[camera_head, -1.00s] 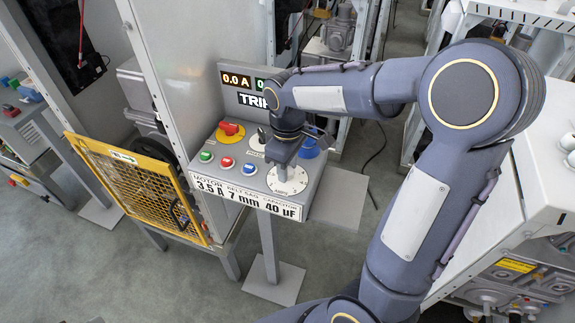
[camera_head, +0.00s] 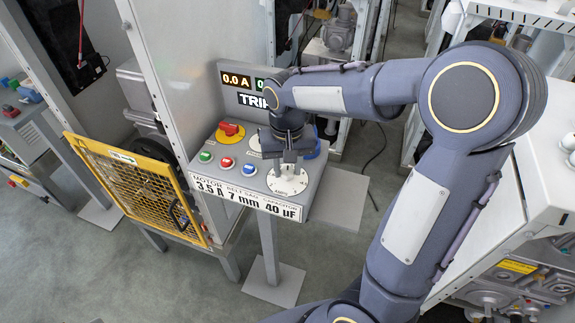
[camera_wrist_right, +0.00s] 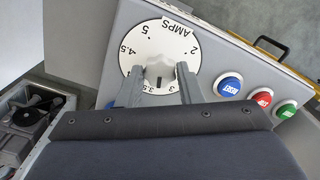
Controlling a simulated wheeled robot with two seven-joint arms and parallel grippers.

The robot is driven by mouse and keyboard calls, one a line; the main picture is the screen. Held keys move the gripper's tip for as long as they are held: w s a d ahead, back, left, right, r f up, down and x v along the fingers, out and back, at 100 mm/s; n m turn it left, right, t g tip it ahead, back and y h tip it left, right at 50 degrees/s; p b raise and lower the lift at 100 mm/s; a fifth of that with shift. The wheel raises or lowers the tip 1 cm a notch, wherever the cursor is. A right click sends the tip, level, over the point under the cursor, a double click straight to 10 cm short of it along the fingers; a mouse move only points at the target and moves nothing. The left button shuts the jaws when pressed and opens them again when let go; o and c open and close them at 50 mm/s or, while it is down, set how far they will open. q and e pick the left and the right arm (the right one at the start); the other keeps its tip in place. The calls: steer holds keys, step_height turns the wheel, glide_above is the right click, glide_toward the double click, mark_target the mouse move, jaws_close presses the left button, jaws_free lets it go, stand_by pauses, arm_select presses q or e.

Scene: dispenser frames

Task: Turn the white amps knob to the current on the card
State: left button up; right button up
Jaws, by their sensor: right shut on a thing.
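The white amps dial plate (camera_head: 290,186) is at the front right of the grey control panel; it also shows in the right wrist view (camera_wrist_right: 140,52). Its knob (camera_wrist_right: 159,70) sits between the two fingers of my right gripper (camera_wrist_right: 160,78), which is shut on it. In the head view the right gripper (camera_head: 289,168) points down over the dial. The card (camera_head: 245,198) on the panel's front reads 3.5 A, 7 mm, 40 µF. My left gripper is not in view.
The display (camera_head: 237,80) reads 0.0 A. A red switch on yellow (camera_head: 230,132) and green, red and blue buttons (camera_head: 227,163) lie left of the dial. A blue knob (camera_head: 314,149) is partly hidden behind the gripper. A yellow mesh guard (camera_head: 135,185) stands left.

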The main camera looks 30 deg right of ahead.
mark_target(288, 171)
steer(key=shift+r+m, duration=0.1)
steer(key=shift+m, duration=1.4)
steer(key=shift+w, duration=0.1)
steer(key=o, duration=1)
steer(key=shift+c, duration=0.2)
step_height(288, 171, up, 8)
steer(key=shift+f, duration=0.15)
